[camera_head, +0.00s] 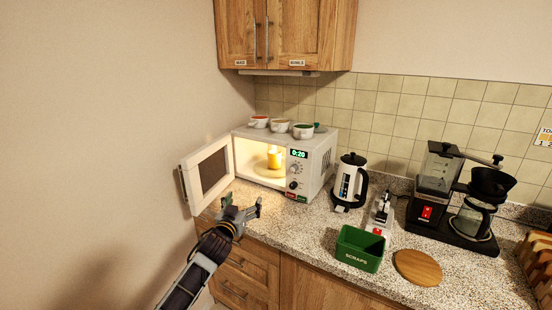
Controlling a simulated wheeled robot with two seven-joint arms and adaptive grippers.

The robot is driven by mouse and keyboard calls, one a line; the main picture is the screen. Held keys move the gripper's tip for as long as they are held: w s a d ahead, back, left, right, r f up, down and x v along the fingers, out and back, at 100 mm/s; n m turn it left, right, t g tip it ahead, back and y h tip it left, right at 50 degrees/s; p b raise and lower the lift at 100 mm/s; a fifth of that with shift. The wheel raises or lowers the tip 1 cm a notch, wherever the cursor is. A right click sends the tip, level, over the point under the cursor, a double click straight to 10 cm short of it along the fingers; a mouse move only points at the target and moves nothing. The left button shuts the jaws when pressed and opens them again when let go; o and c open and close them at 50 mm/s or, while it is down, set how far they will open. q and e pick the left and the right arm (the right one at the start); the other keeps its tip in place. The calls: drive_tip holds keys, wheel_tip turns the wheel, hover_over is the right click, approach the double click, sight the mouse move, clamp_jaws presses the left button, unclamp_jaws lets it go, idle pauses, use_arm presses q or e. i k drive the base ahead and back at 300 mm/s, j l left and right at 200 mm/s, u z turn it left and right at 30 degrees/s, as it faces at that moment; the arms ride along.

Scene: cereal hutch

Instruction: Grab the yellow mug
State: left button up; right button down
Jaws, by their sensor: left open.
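A yellow mug (275,158) stands upright inside the lit white microwave (317,165), on its turntable. The microwave door (207,172) is swung open to the left, and the display reads 0:20. My left gripper (242,203) is open and empty, in front of the microwave and below its opening, near the counter's front edge. It is apart from the mug. The mug's handle cannot be made out clearly. My right gripper is not in view.
Several small bowls (280,126) sit on top of the microwave. To its right are a kettle (350,182), a green scraps bin (360,248), a round wooden board (418,267) and a black coffee maker (440,195). The open door bounds the left side.

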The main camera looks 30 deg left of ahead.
sight(273, 158)
drive_tip(key=i+j, duration=0.2)
drive_tip(key=i, duration=0.3)
drive_tip(key=i+j, duration=0.15)
drive_tip(key=i, duration=0.35)
